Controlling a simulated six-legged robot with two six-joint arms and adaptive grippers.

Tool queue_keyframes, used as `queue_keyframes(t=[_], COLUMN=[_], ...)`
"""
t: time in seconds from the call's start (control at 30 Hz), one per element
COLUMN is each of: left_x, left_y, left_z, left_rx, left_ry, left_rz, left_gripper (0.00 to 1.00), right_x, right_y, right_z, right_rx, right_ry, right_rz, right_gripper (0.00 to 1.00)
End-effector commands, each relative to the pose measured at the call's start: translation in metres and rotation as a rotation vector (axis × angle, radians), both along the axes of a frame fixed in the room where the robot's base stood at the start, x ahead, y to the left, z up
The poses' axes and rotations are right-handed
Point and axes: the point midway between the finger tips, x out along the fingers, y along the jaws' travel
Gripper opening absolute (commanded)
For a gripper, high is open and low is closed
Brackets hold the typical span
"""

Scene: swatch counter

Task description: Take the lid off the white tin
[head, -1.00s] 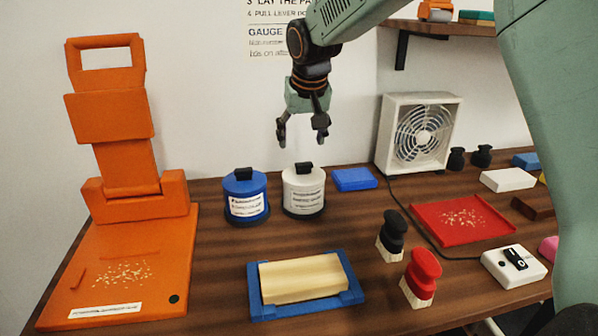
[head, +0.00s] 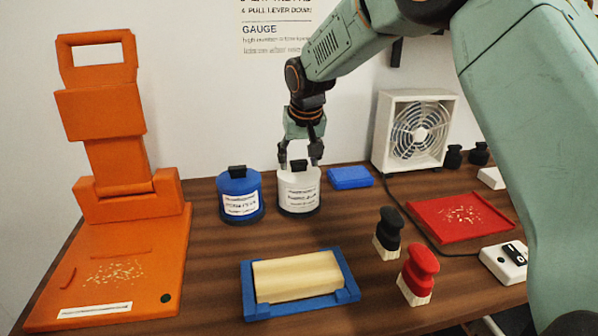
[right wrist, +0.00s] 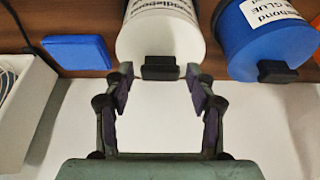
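The white tin (head: 299,192) stands upright on the counter with its lid on and a black knob (head: 299,165) on top. My right gripper (head: 300,163) is at the height of the knob, its fingers open on either side of it. In the right wrist view the knob (right wrist: 159,68) lies between the open fingertips (right wrist: 159,76), with a gap on each side. The white tin (right wrist: 160,35) shows behind it there. My left gripper is not in view.
A blue tin (head: 240,194) with a black knob stands close to the left of the white tin. A blue block (head: 349,177) lies to its right, with a white fan (head: 416,131) beyond. A blue tray (head: 345,295) holding a cream block is in front.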

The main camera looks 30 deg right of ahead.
Motion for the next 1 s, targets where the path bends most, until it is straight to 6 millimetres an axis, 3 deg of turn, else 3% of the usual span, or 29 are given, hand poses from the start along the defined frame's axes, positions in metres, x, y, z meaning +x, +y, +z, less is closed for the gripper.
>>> queue_keyframes(t=[0.47, 0.77, 1.0], left_x=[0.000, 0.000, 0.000], left_y=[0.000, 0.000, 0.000], left_z=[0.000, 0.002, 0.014], left_rx=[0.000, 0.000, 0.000], left_ry=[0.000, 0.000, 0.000], left_rz=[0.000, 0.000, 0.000], left_gripper=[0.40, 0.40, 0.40], right_x=[-0.001, -0.001, 0.000], right_y=[0.000, 0.000, 0.000], right_z=[-0.001, 0.005, 0.050], right_rx=[0.000, 0.000, -0.002], right_ry=[0.002, 0.002, -0.003], right_rz=[0.000, 0.000, 0.000], right_gripper=[0.13, 0.12, 0.12])
